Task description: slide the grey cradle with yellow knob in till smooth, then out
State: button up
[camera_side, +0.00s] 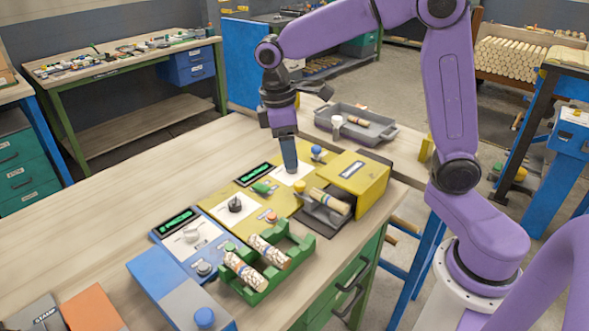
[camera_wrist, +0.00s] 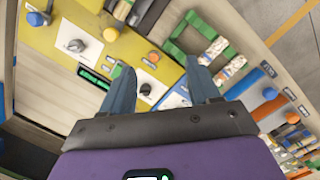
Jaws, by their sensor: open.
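The grey cradle (camera_side: 322,217) sticks out of the open front of the yellow housing (camera_side: 362,176). A pale turned wood piece (camera_side: 330,202) lies on it. Its yellow knob (camera_side: 299,186) stands at the cradle's left side; in the wrist view the knob (camera_wrist: 110,34) shows beyond and left of my fingertips. My gripper (camera_side: 290,170) points down over the white dial card on the yellow panel, left of the knob and apart from it. In the wrist view my gripper (camera_wrist: 161,75) has its fingers wide apart with nothing between them.
A green rack (camera_side: 255,285) holds patterned cylinders at the front. A grey tray (camera_side: 375,133) stands behind.

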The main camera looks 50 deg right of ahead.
aim_at(299, 183)
jog(key=w+d+m+y, duration=0.1)
jog(key=w+d+m, duration=0.4)
jog(key=d, duration=0.6)
jog(key=shift+n+t, duration=0.4)
jog(key=shift+n, duration=0.1)
jog(key=f, duration=0.6)
jog(key=w+f, duration=0.1)
jog(key=f, duration=1)
jog(key=shift+w+f, duration=0.15)
jog(key=shift+f, duration=0.15)
